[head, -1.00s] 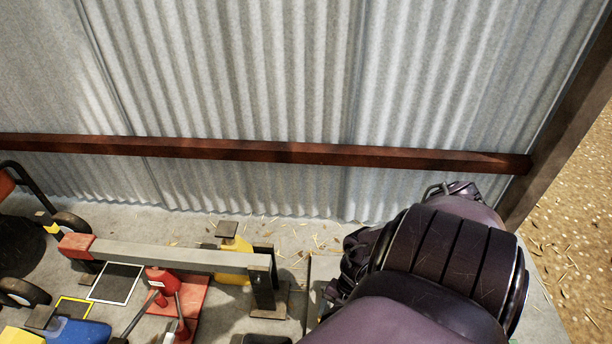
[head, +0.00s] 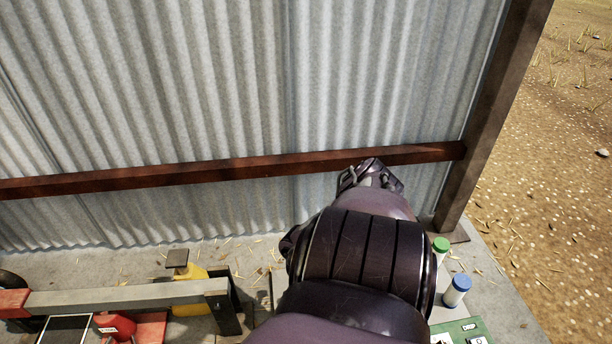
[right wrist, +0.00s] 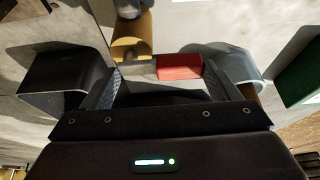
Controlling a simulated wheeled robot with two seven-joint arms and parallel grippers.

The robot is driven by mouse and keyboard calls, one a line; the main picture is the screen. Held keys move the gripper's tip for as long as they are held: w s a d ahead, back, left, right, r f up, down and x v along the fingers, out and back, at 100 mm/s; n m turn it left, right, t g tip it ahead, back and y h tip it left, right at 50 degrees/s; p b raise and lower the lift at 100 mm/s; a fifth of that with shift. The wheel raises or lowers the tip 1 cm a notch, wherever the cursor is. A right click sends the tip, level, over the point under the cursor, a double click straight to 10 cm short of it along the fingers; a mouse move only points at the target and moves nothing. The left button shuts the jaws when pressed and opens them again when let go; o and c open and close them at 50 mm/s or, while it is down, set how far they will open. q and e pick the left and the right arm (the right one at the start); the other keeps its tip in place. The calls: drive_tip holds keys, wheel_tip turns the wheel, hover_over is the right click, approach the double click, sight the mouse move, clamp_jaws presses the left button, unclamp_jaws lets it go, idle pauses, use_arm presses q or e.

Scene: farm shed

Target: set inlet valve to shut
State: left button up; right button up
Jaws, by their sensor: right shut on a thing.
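In the right wrist view, my right gripper (right wrist: 163,80) has a red handle piece (right wrist: 180,67) between its two fingers and is shut on it. A short grey part runs from the red piece to the left finger. A brass-coloured fitting (right wrist: 130,48) is just beyond, and a grey curved pipe-like part (right wrist: 232,62) is beside the right finger. I cannot tell for sure which of these belong to the inlet valve, nor how its handle is set. In the head view my right arm hides the gripper and the valve. My left gripper is not in view.
A corrugated wall with a rusty rail (head: 230,172) stands behind. Green-capped (head: 441,244) and blue-capped (head: 461,283) containers stand right of my arm, near a green board (head: 462,332). A grey bar (head: 120,296) and a yellow object (head: 190,290) are at left.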

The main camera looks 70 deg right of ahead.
drive_tip(key=o, duration=1.3)
drive_tip(key=p+v, duration=0.3)
drive_tip(key=v, duration=0.4)
drive_tip(key=shift+w+d+r, duration=0.15)
drive_tip(key=shift+r, duration=0.15)
